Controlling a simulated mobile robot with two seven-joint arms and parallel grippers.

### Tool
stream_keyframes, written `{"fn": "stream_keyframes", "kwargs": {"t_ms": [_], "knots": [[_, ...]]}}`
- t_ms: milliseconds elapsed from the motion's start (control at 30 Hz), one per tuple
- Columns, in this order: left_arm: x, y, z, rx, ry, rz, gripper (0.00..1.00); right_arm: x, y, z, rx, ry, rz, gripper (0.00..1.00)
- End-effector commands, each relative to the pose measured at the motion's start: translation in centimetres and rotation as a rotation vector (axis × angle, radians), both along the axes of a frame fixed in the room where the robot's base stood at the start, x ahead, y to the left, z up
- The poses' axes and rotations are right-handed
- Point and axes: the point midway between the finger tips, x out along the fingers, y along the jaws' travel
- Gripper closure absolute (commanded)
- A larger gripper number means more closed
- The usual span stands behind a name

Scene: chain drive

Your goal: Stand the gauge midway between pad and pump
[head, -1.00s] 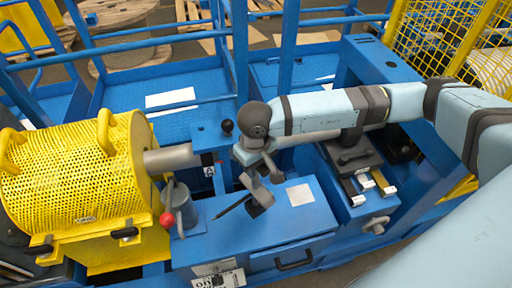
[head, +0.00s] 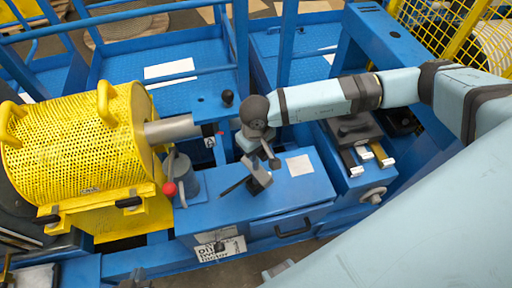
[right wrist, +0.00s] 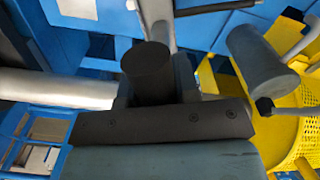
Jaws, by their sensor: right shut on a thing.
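The gauge, a thin dark rod (head: 234,187) in what shows, sticks out toward the lower left from my right gripper (head: 258,178). My right gripper is shut on it, above the blue cabinet top between pad and pump. The rod also crosses the top of the right wrist view (right wrist: 218,8); its held part is mostly hidden. The pad, a pale square (head: 298,165), lies on the cabinet top to the right of the gripper. The pump, a grey cylinder (head: 181,172) with a red-knobbed lever, stands to the left; it also shows in the right wrist view (right wrist: 260,62). My left gripper is not visible.
A yellow perforated guard (head: 75,150) with a grey shaft (head: 170,129) stands left of the pump. A black knob (head: 227,97) rises behind the gripper. A dark vise-like fixture (head: 355,130) stands to the right. The cabinet top (head: 290,195) in front of the pad is bare.

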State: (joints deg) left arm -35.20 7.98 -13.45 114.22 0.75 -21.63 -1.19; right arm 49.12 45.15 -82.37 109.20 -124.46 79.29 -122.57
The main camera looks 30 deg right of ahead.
Motion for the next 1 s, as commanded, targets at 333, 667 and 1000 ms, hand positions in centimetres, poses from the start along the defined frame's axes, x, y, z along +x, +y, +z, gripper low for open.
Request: {"fn": "stream_keyframes", "kwargs": {"t_ms": [333,667,1000], "knots": [[0.0,0.0,-0.3,0.0,0.0,0.0,1.0,0.0,0.0,-0.2,0.0,0.0,0.0,0.45],[0.0,0.0,0.0,0.0,-0.001,0.0,1.0,0.1,0.0,0.6,0.0,-0.001,0.0,0.45],[0.0,0.0,-1.0,0.0,-0.001,0.0,1.0,0.1,0.0,7.5,0.002,-0.005,0.0,0.45]]}}
